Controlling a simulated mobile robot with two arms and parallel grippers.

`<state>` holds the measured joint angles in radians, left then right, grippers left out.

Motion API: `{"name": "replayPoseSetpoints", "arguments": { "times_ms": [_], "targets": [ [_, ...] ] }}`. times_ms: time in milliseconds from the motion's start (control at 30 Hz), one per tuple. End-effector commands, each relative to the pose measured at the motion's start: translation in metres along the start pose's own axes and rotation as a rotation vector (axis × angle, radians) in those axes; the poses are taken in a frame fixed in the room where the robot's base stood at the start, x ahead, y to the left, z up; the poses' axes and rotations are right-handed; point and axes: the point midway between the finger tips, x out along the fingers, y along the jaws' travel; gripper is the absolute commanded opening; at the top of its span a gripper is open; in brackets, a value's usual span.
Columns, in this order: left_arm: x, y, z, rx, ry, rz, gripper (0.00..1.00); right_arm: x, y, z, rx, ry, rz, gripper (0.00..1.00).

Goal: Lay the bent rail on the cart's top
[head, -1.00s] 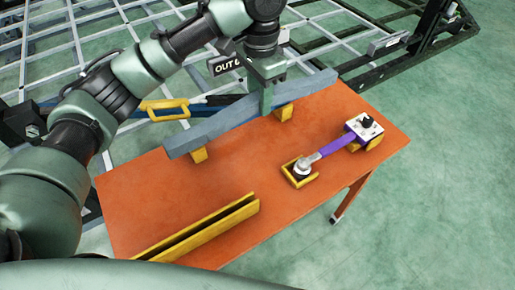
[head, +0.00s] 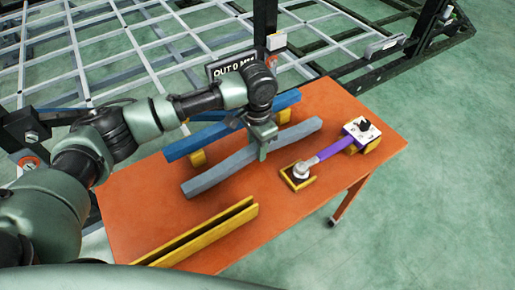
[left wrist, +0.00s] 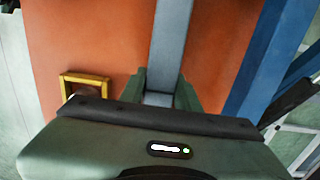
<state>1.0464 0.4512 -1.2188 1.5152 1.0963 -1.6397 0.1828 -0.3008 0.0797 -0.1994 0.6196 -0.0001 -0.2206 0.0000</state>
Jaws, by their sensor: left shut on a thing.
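The grey bent rail (head: 215,175) is in my left gripper (head: 262,150), which is shut on it near its middle right part. The rail slants over the orange cart's top (head: 345,105), in front of a blue rail. I cannot tell whether the rail touches the cart's top. In the left wrist view the grey rail (left wrist: 170,45) runs away from between the fingers of my left gripper (left wrist: 160,98), over the orange cart's top (left wrist: 95,40). My right gripper is not in view.
The blue rail (head: 190,148) lies behind on yellow blocks (head: 198,160). A purple-handled tool (head: 330,150) sits right, its end in a yellow holder (head: 299,180). A long yellow channel (head: 205,235) lies along the front. A pale grid frame (head: 140,50) stands behind.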

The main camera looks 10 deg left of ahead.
Motion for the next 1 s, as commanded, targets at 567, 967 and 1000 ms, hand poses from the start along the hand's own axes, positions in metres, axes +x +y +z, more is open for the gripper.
{"name": "replayPoseSetpoints", "arguments": {
  "times_ms": [567, 967, 1000],
  "targets": [
    [0.012, 0.000, 0.000, 0.000, 0.001, 0.000, 0.54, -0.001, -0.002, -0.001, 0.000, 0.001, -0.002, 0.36],
    [0.005, 0.000, -0.001, 0.001, 0.004, -0.001, 0.54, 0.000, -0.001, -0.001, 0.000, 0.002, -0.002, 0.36],
    [0.000, 0.000, -0.001, 0.000, 0.004, -0.001, 0.54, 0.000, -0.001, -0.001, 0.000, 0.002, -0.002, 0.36]
  ]
}}
